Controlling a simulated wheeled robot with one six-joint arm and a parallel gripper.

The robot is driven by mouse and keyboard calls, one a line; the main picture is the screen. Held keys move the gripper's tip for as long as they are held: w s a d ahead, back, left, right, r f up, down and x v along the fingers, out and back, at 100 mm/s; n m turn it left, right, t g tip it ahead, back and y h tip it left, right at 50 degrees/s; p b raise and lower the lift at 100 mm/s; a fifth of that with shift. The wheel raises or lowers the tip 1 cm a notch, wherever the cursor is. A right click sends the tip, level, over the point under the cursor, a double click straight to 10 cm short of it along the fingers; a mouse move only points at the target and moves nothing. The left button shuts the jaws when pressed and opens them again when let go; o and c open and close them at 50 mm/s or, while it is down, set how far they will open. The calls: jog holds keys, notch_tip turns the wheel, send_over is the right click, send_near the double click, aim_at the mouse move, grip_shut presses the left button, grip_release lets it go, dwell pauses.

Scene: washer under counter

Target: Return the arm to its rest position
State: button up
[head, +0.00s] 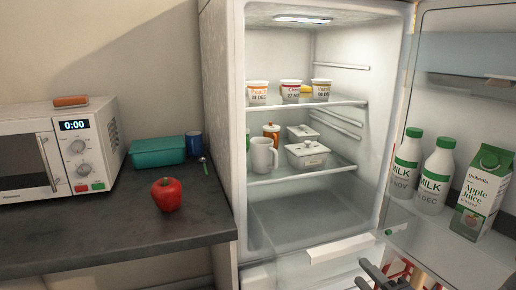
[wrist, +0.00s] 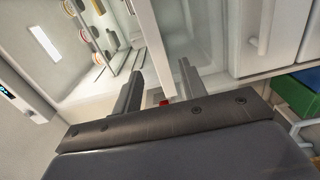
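My gripper (head: 385,277) shows at the bottom edge of the head view, in front of the lower part of the open fridge (head: 238,150). In the wrist view my gripper (wrist: 160,85) has its two dark fingers well apart, and I see nothing held between them. A white edge of the fridge passes behind the gap. A small red patch shows low between the fingers; I cannot tell what it is. Most of my arm is out of the head view.
The fridge door stands open at right, with milk bottles (head: 437,175) and an apple juice carton (head: 482,193) in its rack. Cups and containers stand on the shelves. On the counter (head: 110,225) at left are a microwave (head: 25,165), a red apple (head: 167,194) and a teal box (head: 157,151).

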aim_at(345, 253)
jog(key=shift+x, duration=3.1)
jog(key=shift+s, duration=0.1)
jog(key=shift+v, duration=5.45)
jog(key=x, duration=1.2)
jog(key=shift+w+a, duration=0.1)
jog(key=shift+w, duration=0.45)
jog(key=shift+s, duration=0.1)
